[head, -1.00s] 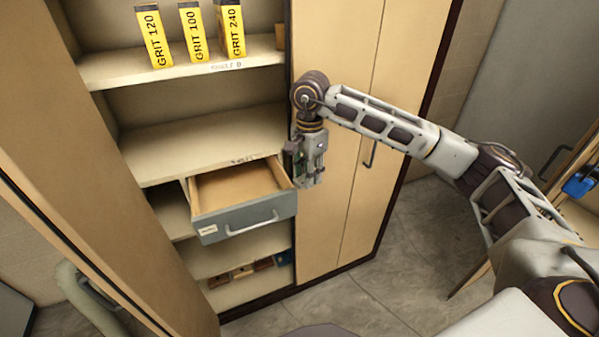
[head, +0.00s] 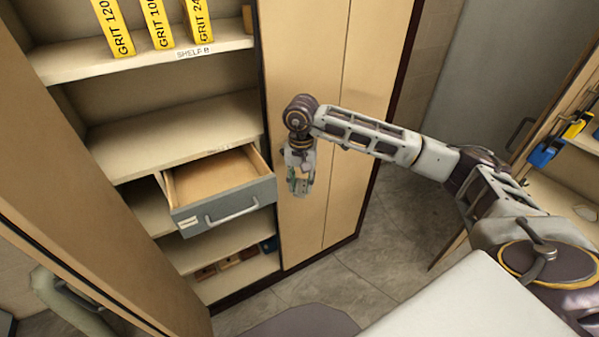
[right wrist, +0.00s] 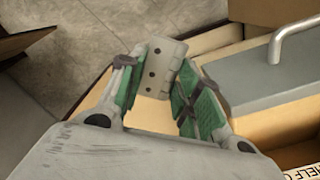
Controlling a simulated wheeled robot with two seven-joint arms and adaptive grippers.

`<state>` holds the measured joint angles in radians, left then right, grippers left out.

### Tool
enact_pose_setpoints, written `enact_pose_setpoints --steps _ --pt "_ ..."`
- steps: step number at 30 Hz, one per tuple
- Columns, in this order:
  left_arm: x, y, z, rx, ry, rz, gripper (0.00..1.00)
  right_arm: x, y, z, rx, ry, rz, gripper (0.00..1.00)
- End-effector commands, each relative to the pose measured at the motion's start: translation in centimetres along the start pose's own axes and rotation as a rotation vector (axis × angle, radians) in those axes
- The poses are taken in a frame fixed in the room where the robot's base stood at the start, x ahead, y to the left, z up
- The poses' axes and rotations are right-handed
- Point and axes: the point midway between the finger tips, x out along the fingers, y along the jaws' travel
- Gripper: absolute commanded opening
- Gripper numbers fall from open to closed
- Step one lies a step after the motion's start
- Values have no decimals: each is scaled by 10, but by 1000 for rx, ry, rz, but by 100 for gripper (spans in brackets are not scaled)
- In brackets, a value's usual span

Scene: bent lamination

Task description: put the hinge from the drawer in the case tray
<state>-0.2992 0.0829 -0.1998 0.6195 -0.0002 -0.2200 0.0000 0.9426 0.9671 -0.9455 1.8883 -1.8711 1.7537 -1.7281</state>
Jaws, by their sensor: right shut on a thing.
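My right gripper (head: 299,184) is shut on the hinge, just to the right of the open drawer and in front of the closed cabinet door. In the right wrist view, the hinge (right wrist: 164,64) is a pale metal plate with dark screw holes, held between the green finger pads. The hinge is too small to make out clearly in the head view. The grey-fronted drawer (head: 238,208) is pulled out, and what shows of its inside is empty. My left gripper is not in view. I do not see a case tray.
Yellow grit boxes (head: 158,22) stand on the upper shelf (head: 130,60). A tan door (head: 90,210) stands open at the left. Another shelf unit at the right holds blue (head: 545,150) and yellow items. Tiled floor (head: 330,285) is clear below my right arm.

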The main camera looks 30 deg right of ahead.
Motion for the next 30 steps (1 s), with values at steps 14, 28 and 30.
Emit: enact_pose_setpoints --steps 14,28,30 --pt "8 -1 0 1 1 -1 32 59 -20 36 -498 -3 0 8" --pt "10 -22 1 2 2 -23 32 72 -33 50 -631 1 0 8" --pt "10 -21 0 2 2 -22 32 72 -33 50 -630 1 0 8"
